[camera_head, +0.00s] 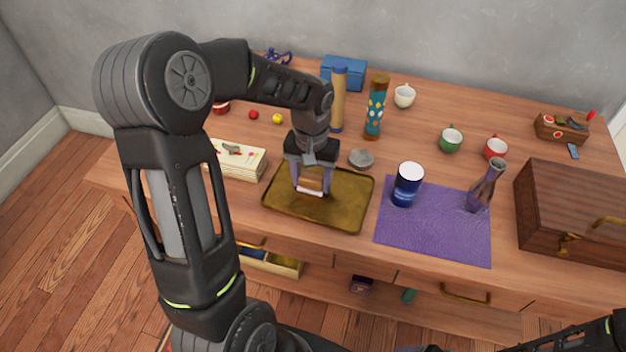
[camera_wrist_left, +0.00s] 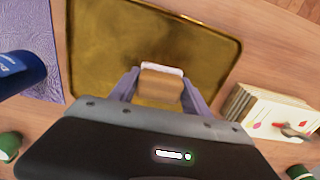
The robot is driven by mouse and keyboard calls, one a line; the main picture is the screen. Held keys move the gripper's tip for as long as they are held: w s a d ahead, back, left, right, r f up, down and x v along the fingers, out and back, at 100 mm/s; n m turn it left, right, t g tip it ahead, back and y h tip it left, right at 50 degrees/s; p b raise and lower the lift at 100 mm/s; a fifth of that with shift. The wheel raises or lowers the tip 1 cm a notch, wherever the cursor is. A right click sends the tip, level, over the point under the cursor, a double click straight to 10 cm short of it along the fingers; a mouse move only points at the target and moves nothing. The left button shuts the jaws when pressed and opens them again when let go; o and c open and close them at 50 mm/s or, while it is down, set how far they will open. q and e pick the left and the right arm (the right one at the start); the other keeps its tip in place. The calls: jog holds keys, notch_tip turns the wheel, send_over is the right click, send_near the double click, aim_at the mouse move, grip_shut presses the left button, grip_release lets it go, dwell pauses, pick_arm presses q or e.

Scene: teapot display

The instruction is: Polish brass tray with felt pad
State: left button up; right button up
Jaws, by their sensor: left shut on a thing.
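The brass tray (camera_head: 343,211) lies on the wooden table in front of me, its surface mottled and dull gold. In the left wrist view the tray (camera_wrist_left: 110,40) fills the upper middle. My left gripper (camera_head: 312,190) is over the left-middle part of the tray, pointing down. It is shut on the felt pad (camera_wrist_left: 160,85), a tan block with a white edge, which also shows between the fingers in the head view (camera_head: 311,178). The pad's white side faces the tray; I cannot tell whether it touches. My right gripper is out of view.
A purple cloth (camera_head: 430,240) right of the tray bears a dark blue can (camera_head: 407,185) and a glass vase (camera_head: 482,187). A stack of cards or books (camera_head: 236,160) lies left of the tray. A small grey bowl (camera_head: 361,159) stands behind it. A wooden chest (camera_head: 575,205) stands far right.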

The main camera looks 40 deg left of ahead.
pick_arm(q)
notch_tip(320, 180, up, 4)
jog(key=shift+f+p, duration=0.2)
jog(key=shift+p, duration=0.9)
notch_tip(320, 180, up, 2)
jog(key=shift+a+r+p, duration=0.1)
jog(key=shift+a+p, duration=0.05)
jog(key=shift+p, duration=0.75)
jog(key=shift+r+p, duration=0.9)
jog(key=shift+r, duration=0.35)
